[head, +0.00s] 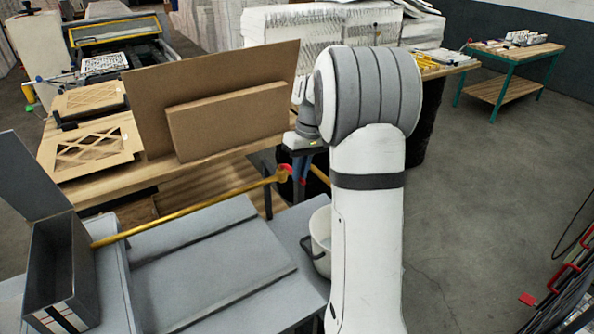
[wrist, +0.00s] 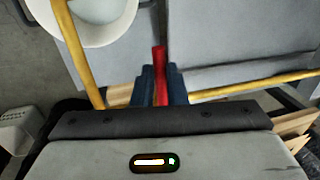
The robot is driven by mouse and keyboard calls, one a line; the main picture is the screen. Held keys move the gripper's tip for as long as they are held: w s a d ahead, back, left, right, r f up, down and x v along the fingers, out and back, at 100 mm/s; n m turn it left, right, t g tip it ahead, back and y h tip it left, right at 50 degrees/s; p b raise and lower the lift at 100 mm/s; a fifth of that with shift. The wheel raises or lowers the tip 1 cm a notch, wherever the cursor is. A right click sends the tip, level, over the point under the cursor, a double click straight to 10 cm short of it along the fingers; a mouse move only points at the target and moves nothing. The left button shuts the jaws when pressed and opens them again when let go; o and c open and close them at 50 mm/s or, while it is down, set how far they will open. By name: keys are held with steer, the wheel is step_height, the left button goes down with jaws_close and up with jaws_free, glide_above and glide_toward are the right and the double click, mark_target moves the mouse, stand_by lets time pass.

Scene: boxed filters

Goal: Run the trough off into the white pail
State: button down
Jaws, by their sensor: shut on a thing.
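My gripper (head: 300,172) is shut on a red lever (head: 284,169) on a yellow pipe (head: 190,210). In the wrist view, the red lever (wrist: 159,56) stands between the blue fingers (wrist: 159,84). The pipe runs from a tall open grey trough (head: 72,262) at the left, past the lever, then bends towards the white pail (head: 321,232). The pail is partly hidden behind my arm. In the wrist view, the pipe's end part (wrist: 77,50) reaches over the rim of the pail (wrist: 128,28). No flow shows, and the trough's contents cannot be made out.
A stepped grey bench (head: 200,255) lies below the pipe. Behind it, a wooden table (head: 110,185) carries an upright brown board (head: 210,70), a cardboard box (head: 228,120) and cardboard frames (head: 95,148). The floor (head: 470,180) to the right is mostly open. A red-handled rack (head: 560,280) stands at the right edge.

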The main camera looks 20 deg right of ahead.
steer(key=c, duration=1.5)
jaws_free()
steer(key=shift+o, duration=0.2)
steer(key=shift+d, duration=0.1)
step_height(320, 180, up, 8)
steer(key=d, duration=0.1)
steer(key=shift+w+d+f+b, duration=0.15)
steer(key=shift+d+b, duration=0.05)
steer(key=shift+b, duration=0.25)
